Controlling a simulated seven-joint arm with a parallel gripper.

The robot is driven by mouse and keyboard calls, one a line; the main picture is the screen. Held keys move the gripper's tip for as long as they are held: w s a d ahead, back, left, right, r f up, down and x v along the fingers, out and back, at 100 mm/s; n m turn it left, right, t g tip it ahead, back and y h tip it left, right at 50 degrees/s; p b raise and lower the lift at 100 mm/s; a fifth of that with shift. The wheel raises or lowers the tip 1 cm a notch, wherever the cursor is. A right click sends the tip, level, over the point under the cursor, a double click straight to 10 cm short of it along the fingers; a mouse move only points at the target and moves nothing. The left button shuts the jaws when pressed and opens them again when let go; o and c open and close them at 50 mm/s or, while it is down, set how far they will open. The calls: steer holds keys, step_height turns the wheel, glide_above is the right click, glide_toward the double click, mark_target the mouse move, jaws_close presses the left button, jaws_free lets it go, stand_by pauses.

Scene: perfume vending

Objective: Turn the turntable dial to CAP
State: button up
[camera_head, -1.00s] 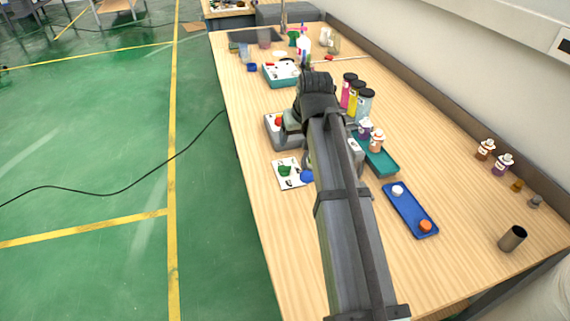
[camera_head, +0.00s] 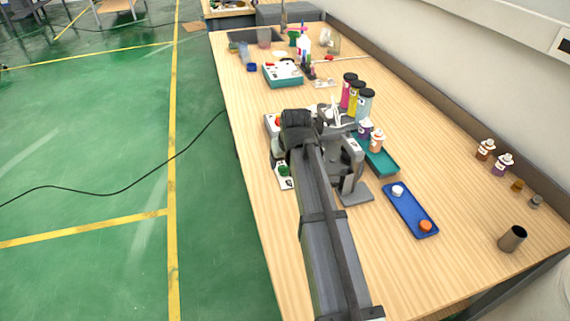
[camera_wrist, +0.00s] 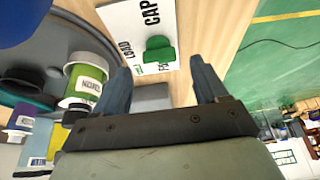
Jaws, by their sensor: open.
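The green dial (camera_wrist: 160,54) sits on a white label plate (camera_wrist: 118,14) with the words LOAD and CAP and a third, partly hidden word. Which word the dial points at is not clear. In the head view the dial (camera_head: 285,170) shows just left of my arm. In the wrist view my gripper (camera_wrist: 163,78) is open and empty, its two fingers apart, with the dial visible beyond the gap between them. In the head view my arm hides the fingers.
In the head view, a green tray (camera_head: 385,163) with small bottles and a blue tray (camera_head: 408,208) with two caps lie right of the turntable. Tall coloured bottles (camera_head: 356,95) stand behind. A teal box (camera_head: 283,77) is further back. The table's left edge is close to the dial.

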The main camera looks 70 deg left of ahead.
mark_target(285, 169)
steer(key=shift+x, duration=1.45)
steer(key=c, duration=1.1)
steer(key=shift+o, duration=0.2)
